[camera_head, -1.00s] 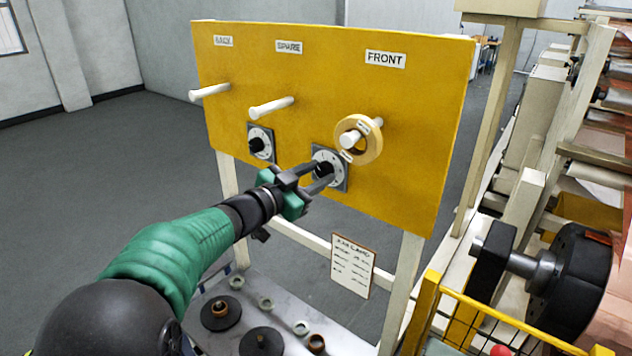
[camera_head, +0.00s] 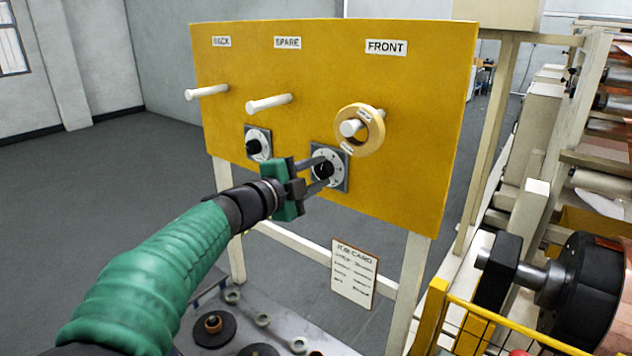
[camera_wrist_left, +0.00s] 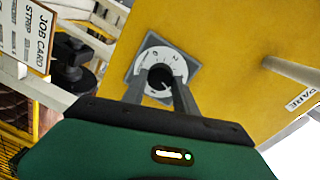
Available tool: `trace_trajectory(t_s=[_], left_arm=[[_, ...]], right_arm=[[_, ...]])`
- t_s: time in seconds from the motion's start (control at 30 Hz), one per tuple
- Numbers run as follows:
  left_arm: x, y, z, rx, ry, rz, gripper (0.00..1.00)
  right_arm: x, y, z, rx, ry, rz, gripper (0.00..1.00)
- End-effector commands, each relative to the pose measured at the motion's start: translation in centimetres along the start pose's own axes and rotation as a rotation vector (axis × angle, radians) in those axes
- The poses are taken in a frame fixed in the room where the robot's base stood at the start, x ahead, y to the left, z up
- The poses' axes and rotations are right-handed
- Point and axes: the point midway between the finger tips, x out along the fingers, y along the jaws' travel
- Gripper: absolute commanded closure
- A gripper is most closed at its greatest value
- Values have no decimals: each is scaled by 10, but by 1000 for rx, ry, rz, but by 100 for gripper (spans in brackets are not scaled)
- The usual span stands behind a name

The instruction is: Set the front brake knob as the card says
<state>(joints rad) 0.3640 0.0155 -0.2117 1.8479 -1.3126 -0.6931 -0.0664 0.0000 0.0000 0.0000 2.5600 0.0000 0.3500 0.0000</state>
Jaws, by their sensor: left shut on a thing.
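The front brake knob (camera_head: 324,170) is a black knob on a white dial with a grey square plate, low on the yellow board (camera_head: 420,110) under the FRONT label (camera_head: 386,47). My left gripper (camera_head: 322,172) is shut on this knob, one finger on each side. The knob also shows between the fingers in the left wrist view (camera_wrist_left: 160,77), with a pale pointer mark; the dial numbers are too small to read surely. The job card (camera_head: 353,274) hangs below the board; its lines are unreadable in the head view. My right gripper is not in view.
A second dial (camera_head: 257,144) sits left of the front one. White pegs (camera_head: 268,103) stick out under BACK and SPARE; a tan ring (camera_head: 370,137) hangs on the FRONT peg. A bench with rings and discs (camera_head: 213,328) lies below. A yellow rail (camera_head: 500,319) and machine stand right.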

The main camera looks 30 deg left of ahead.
Motion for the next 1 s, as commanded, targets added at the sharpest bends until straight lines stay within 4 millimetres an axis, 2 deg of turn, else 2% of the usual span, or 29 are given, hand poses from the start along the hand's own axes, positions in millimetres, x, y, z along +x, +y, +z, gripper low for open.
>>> trace_trajectory(t_s=[0.03, 0.4, 0.93, 0.97, 1.0], left_arm=[[1, 6, 1, 30, -2, 6, 100], [1, 5, 1, 175, -12, 6, 100], [1, 5, 1, 194, -14, 7, 100], [1, 5, 1, 194, -14, 7, 62], [1, 5, 0, 194, -14, 7, 56]], right_arm=[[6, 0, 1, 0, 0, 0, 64], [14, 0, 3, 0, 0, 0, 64], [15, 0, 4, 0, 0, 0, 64], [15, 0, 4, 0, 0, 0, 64], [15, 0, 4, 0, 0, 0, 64]])
